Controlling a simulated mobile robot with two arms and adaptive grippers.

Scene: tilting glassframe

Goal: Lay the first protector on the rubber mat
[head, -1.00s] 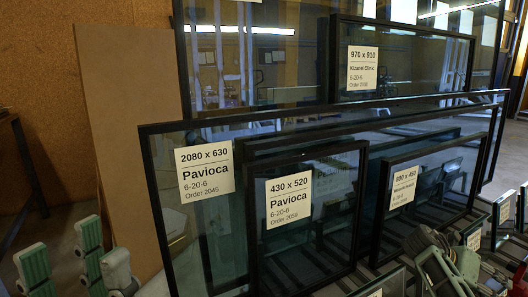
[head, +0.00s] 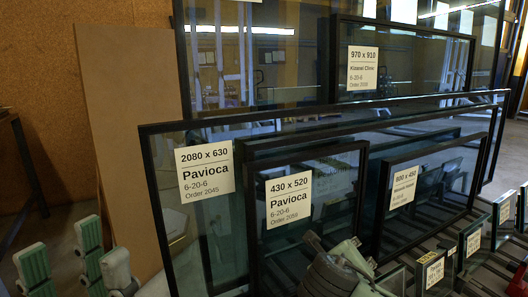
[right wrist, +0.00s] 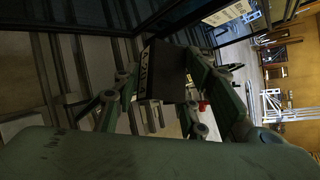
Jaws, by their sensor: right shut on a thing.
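My right gripper (head: 345,262) is at the bottom centre of the head view, in front of the framed glass panes. The block is hidden in the head view. My left gripper (head: 60,240) is at the lower left, its ribbed green pads wide apart and nothing between them. I cannot make out a rubber mat in either view.
Small labelled pieces (head: 470,243) stand at the lower right. A brown board (head: 135,120) leans at the left.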

